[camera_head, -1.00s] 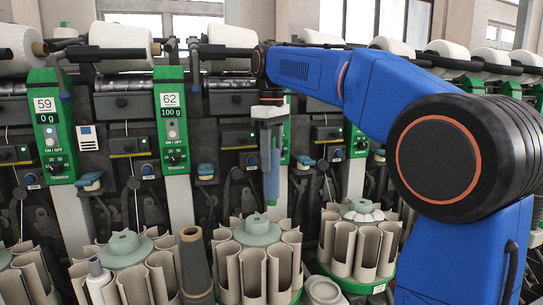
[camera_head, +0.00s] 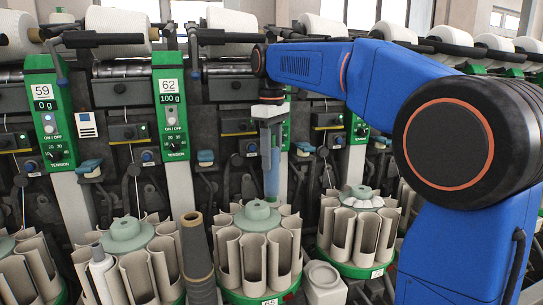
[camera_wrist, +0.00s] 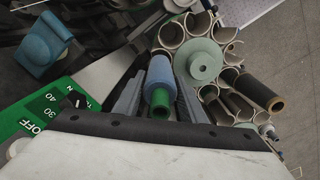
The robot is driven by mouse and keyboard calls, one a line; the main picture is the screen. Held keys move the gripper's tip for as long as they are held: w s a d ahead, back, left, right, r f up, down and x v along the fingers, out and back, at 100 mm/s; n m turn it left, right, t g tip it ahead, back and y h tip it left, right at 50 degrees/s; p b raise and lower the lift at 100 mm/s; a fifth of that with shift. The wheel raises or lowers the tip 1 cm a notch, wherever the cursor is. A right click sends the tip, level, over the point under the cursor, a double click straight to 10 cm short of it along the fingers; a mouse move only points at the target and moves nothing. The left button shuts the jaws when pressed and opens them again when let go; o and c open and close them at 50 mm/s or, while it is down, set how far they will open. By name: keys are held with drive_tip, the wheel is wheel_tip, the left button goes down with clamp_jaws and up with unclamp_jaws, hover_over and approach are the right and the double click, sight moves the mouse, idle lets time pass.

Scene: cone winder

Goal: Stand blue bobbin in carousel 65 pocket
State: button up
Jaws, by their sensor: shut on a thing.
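In the head view my gripper (camera_head: 269,150) points down and is shut on the blue bobbin (camera_head: 271,182). The bobbin hangs upright, its lower end overlapping the back right of the middle carousel's green hub (camera_head: 257,214). In the wrist view the bobbin (camera_wrist: 159,75), with a green tube end (camera_wrist: 160,111), lies between the two grey jaws (camera_wrist: 158,98). The carousel (camera_wrist: 198,61) is just to its right, with a ring of beige pockets. I cannot tell whether the bobbin touches a pocket.
A dark tube (camera_head: 196,255) stands left of the middle carousel; it shows right in the wrist view (camera_wrist: 260,92). Other carousels stand left (camera_head: 135,272) and right (camera_head: 350,232). A pale container (camera_head: 324,284) stands between. Green panels 59 (camera_head: 50,115) and 62 (camera_head: 171,105) rise behind.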

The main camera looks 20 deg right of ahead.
sight(272, 187)
drive_tip(key=shift+f, duration=2.3)
drive_tip(key=shift+f, duration=2.35)
